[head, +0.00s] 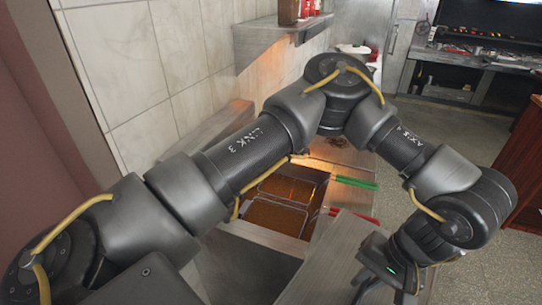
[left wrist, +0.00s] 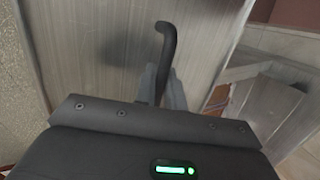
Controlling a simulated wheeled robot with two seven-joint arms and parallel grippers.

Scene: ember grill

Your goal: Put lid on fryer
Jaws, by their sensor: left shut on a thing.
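The fryer (head: 322,193) stands against the wall at the middle of the head view, open on top, with wire baskets (head: 272,214) over orange-brown oil. A flat grey metal lid (head: 325,262) is tilted beside it on its near right side. In the left wrist view the lid (left wrist: 100,50) fills much of the picture, with a dark curved handle (left wrist: 166,42). My left gripper (head: 364,284) is shut on that handle; its fingers (left wrist: 162,88) show in the left wrist view. The lid's lower part is cut off in the head view. My right gripper is not in view.
A green basket handle (head: 357,183) and a red one (head: 366,217) stick out to the right of the fryer. A wall shelf (head: 275,38) hangs above. A brown wooden cabinet (head: 529,170) stands at the right. Open floor (head: 440,115) lies between.

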